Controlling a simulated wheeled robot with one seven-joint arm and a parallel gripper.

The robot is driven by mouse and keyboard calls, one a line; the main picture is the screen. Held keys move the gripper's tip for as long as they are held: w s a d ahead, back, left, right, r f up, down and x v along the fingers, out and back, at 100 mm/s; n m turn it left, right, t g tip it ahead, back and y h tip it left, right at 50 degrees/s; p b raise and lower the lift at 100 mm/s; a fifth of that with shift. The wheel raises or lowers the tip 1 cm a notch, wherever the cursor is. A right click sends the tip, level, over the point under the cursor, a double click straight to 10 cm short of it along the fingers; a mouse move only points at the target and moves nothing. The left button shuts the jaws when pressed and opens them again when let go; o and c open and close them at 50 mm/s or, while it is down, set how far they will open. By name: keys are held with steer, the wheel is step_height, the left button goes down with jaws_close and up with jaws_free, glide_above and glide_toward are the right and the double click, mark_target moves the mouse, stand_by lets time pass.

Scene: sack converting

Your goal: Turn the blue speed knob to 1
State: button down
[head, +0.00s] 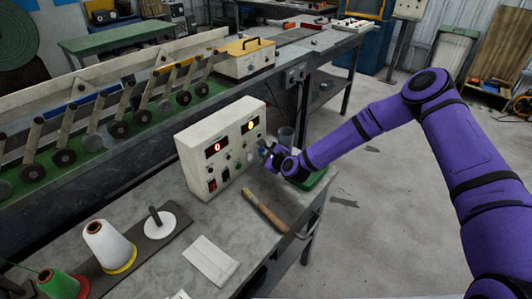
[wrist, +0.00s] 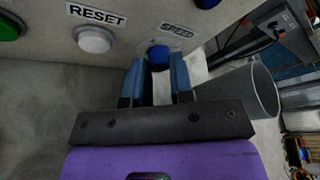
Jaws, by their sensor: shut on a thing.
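The blue speed knob (wrist: 158,56) is on the lower part of the control box face, under a SPEED label (wrist: 177,31) in the wrist view. My gripper (wrist: 159,72) has its two blue fingers on either side of the knob, shut on it. In the head view my gripper (head: 268,153) reaches the right side of the cream control box (head: 204,150), and the knob is hidden there. The knob's pointer cannot be made out.
A white RESET button (wrist: 95,39) is left of the knob. A grey cup (wrist: 258,90) stands close on the right. A wooden-handled tool (head: 264,211), thread cones (head: 108,245) and white sacks (head: 210,262) lie on the bench. The floor at right is open.

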steer(key=shift+s+f+n+t, duration=0.15)
steer(key=shift+n+t, duration=0.45)
steer(key=shift+n, duration=0.6)
steer(key=c, duration=1)
jaws_free()
steer(key=v, duration=1)
steer(key=shift+s+d, duration=0.1)
steer(key=shift+s, duration=0.25)
steer(key=shift+r, duration=0.2)
